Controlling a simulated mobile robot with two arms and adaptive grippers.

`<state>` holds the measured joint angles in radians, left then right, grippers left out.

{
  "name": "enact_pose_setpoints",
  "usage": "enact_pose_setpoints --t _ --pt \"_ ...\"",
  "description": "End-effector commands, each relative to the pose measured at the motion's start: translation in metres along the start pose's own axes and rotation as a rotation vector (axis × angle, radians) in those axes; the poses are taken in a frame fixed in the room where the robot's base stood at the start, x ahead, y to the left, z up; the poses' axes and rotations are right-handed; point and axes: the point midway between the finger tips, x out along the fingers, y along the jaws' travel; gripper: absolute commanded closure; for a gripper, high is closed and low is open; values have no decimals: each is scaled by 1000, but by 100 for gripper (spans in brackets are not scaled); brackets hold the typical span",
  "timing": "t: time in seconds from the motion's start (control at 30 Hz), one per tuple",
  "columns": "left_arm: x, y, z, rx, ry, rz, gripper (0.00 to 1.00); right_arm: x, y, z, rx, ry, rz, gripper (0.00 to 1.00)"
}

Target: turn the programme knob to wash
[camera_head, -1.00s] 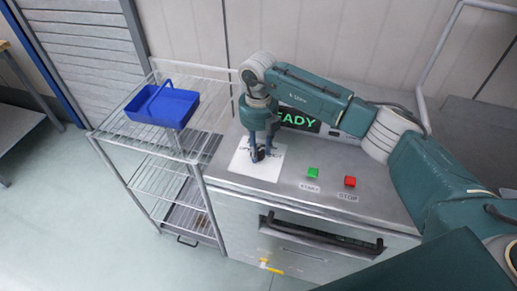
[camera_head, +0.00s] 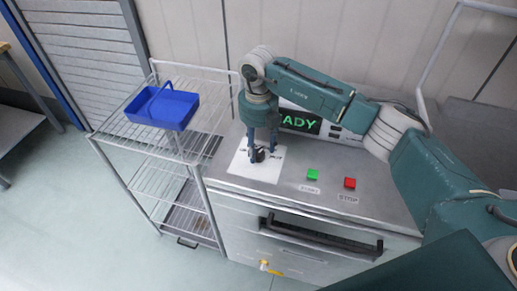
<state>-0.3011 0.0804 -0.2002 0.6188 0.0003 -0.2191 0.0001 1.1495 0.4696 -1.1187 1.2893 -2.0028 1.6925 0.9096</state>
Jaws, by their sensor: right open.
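The programme knob (camera_head: 259,155) is a small dark knob on a white label plate (camera_head: 240,170) on top of the steel machine (camera_head: 215,169). The printing on the plate is too small to read, so I cannot tell which setting the knob points to. My right gripper (camera_head: 261,158) points down over the knob, open, with a finger on either side of it. I cannot tell whether the fingers touch it. My left gripper is not in view.
A green START button (camera_head: 313,174) and a red STOP button (camera_head: 350,183) sit right of the plate. A lit display (camera_head: 300,121) stands behind, partly hidden by my arm. A wire rack (camera_head: 150,135) with a blue basket (camera_head: 163,106) stands left. A dark handle (camera_head: 320,238) crosses the front.

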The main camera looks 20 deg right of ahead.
Motion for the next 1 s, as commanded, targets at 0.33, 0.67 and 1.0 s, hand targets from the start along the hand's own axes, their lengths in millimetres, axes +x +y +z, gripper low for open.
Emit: enact_pose_setpoints --t 0.33,0.67,1.0 --pt "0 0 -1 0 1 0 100 -75 0 1 0 -4 1 50" --pt "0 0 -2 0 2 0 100 -104 0 0 0 -2 0 50" --pt "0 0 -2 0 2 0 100 -104 0 0 0 -1 0 50"
